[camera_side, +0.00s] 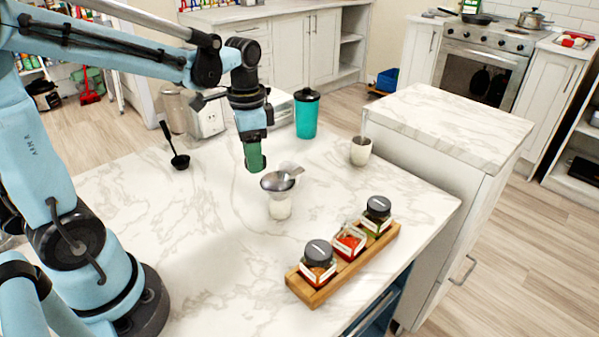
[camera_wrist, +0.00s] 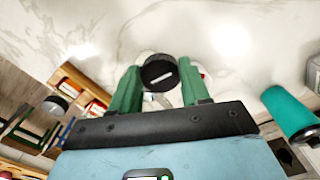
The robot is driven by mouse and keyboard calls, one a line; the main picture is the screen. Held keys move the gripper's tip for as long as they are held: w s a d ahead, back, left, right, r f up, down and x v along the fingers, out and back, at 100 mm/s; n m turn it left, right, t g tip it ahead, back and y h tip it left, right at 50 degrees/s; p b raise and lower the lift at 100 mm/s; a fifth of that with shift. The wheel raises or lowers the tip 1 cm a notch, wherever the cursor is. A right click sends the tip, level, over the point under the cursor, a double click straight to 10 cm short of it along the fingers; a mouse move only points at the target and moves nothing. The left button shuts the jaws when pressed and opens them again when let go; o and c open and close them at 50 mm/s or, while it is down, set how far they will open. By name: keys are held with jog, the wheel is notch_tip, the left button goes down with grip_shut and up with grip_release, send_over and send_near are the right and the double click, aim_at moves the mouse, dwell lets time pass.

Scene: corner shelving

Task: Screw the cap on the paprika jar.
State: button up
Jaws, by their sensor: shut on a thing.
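The uncapped jar with red contents, which looks like the paprika jar (camera_side: 349,240), stands in the middle of a wooden rack (camera_side: 318,296). Dark-capped jars stand either side of it, one at the near left (camera_side: 318,262) and one at the far right (camera_side: 376,212). My gripper (camera_side: 256,168) is above the counter, left of and behind the rack, and apart from it. In the wrist view its green fingers are shut on a dark round cap (camera_wrist: 159,72) with a pale mark on top. The cap is hard to make out in the side view.
A teal tumbler (camera_side: 306,116), a pale cup (camera_side: 361,153) and a black scoop (camera_side: 180,161) stand farther back. The counter left of the rack is clear.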

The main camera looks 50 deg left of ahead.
jog(key=w+d+m, duration=0.1)
jog(key=d, duration=0.6)
jog(key=w+d+r+m, duration=0.1)
jog(key=d+m, duration=0.1)
jog(key=d, duration=0.6)
jog(key=w+d+r+m, duration=0.1)
jog(key=d+m, duration=0.1)
jog(key=d, duration=0.5)
jog(key=shift+w+d+r, duration=0.1)
jog(key=shift+w+d, duration=0.05)
jog(key=shift+w, duration=0.25)
jog(key=shift+d, duration=0.1)
jog(key=shift+f, duration=2.7)
jog(key=shift+f, duration=0.15)
jog(key=m, duration=0.4)
jog(key=shift+w, duration=0.1)
jog(key=shift+m, duration=0.5)
